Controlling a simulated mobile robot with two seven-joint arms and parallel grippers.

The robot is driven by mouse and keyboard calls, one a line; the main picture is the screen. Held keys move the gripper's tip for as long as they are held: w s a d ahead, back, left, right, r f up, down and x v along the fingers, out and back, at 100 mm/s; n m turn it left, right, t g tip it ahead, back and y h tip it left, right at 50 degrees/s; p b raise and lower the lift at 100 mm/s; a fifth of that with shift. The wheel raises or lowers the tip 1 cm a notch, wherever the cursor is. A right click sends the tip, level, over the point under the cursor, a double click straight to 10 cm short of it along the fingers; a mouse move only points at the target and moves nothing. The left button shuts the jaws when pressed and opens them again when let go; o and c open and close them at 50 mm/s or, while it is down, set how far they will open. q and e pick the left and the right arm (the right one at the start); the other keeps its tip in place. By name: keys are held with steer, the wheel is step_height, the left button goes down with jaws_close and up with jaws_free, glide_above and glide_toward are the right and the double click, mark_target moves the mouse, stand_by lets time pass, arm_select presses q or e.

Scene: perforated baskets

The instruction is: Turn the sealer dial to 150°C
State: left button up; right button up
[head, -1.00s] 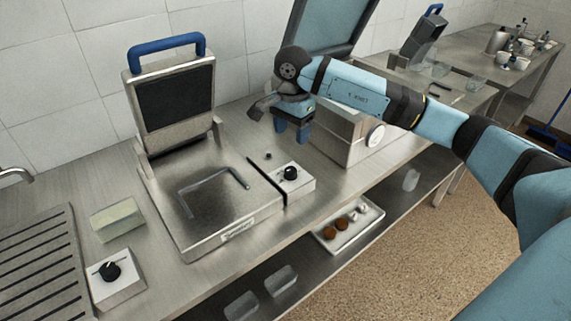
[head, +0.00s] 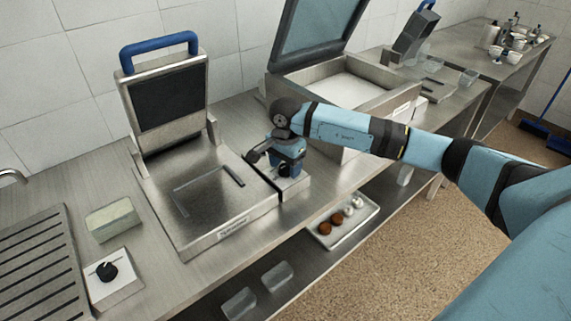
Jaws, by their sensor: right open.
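A small white box with a black dial (head: 284,170) stands right of the middle machine. My right gripper (head: 287,166) is over this box, pointing down, its blue fingers open at the dial and partly hiding it. I cannot tell whether the fingers touch the dial, and its scale is not readable. The machine (head: 222,228) beside it has a flat steel bed, a raised lid with a blue handle (head: 160,49), and a front label too small to read surely. A second white box with a black dial (head: 107,270) stands at the lower left. My left gripper is not in view.
A steel chamber machine (head: 345,90) with a raised glass lid stands behind my right arm. A pale green block (head: 113,220) lies left of the middle machine. A tray (head: 345,226) with round items sits on the lower shelf. A ribbed drainboard (head: 35,265) is at left.

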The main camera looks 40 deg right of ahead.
steer(key=c, duration=0.9)
